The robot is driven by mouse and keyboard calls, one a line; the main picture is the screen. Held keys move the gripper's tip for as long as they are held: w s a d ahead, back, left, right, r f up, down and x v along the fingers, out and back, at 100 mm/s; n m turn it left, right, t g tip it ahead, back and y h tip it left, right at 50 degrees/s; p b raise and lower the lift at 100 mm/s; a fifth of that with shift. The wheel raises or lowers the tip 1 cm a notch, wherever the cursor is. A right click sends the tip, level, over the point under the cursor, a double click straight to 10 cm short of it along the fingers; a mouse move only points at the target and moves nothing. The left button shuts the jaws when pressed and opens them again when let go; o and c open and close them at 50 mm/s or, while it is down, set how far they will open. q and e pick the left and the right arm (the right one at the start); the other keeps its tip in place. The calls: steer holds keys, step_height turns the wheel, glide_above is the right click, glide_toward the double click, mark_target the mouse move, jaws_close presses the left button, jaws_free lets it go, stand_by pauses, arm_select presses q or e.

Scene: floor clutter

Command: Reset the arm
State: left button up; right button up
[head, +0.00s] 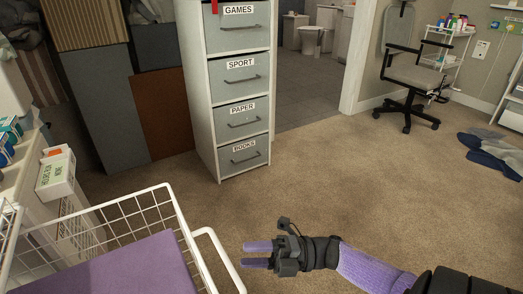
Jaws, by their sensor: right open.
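My right gripper (257,254) is in the lower middle of the head view. Its arm comes in from the bottom right, with a purple sleeve and black links. Its two purple fingers point left and are apart, with nothing between them. The gripper is above the carpet, just right of the white wire basket. My left gripper does not show in the view.
The white wire basket (178,211) with a purple surface inside fills the lower left. A drawer cabinet (233,116) labelled games, sport, paper and books stands behind. An office chair (415,77) and dark clothes (492,155) are at the right. Open carpet (340,175) lies between.

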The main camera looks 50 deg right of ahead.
steer(key=v, duration=0.4)
steer(key=shift+d, duration=0.1)
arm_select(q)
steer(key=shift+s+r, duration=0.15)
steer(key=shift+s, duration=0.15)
